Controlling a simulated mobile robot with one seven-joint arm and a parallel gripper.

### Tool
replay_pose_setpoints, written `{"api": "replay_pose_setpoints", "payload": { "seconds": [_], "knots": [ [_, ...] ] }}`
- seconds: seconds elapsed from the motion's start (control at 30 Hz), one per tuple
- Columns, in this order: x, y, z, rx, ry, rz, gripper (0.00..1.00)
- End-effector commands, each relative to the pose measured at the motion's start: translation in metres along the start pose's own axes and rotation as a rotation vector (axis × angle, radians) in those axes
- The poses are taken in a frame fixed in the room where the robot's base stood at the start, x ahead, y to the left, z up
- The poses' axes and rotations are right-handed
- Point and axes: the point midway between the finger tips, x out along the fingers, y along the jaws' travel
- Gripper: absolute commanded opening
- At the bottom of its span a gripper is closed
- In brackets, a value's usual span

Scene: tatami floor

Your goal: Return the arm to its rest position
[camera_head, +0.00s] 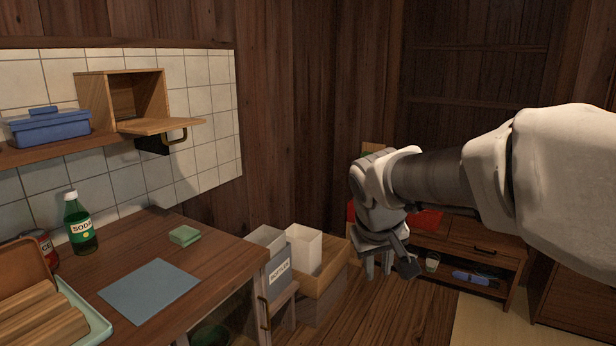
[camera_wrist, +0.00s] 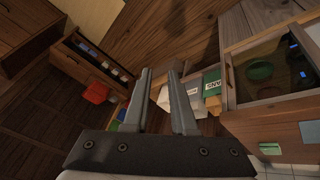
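My arm reaches in from the right side of the head view, with my gripper (camera_head: 389,266) pointing down in front of the low cabinet at the back. In the wrist view my gripper (camera_wrist: 159,72) shows two grey fingers standing apart with nothing between them. The fingers are over the wooden floor, with the sorting bins just to their right. In the head view the gripper is small and partly dark, and touches nothing that I can make out.
A wooden counter (camera_head: 215,255) at left holds a green soda bottle (camera_head: 80,226), a sponge (camera_head: 185,235) and a blue mat (camera_head: 149,290). A small wall cupboard (camera_head: 120,97) hangs open. Bins (camera_head: 279,272) stand beside the counter. A low cabinet (camera_head: 478,233) is behind my gripper.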

Motion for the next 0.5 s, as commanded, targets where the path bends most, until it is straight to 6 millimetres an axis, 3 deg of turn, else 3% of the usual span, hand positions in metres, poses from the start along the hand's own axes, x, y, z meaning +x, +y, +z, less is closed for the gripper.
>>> {"api": "replay_pose_setpoints", "payload": {
  "seconds": [0.03,0.23,0.5],
  "knots": [
    [-0.009,0.007,0.017,0.036,0.002,-0.035,0.25],
    [-0.041,0.009,0.078,0.123,0.021,-0.134,0.25],
    [-0.071,-0.003,0.151,0.199,0.067,-0.167,0.25]
  ]
}}
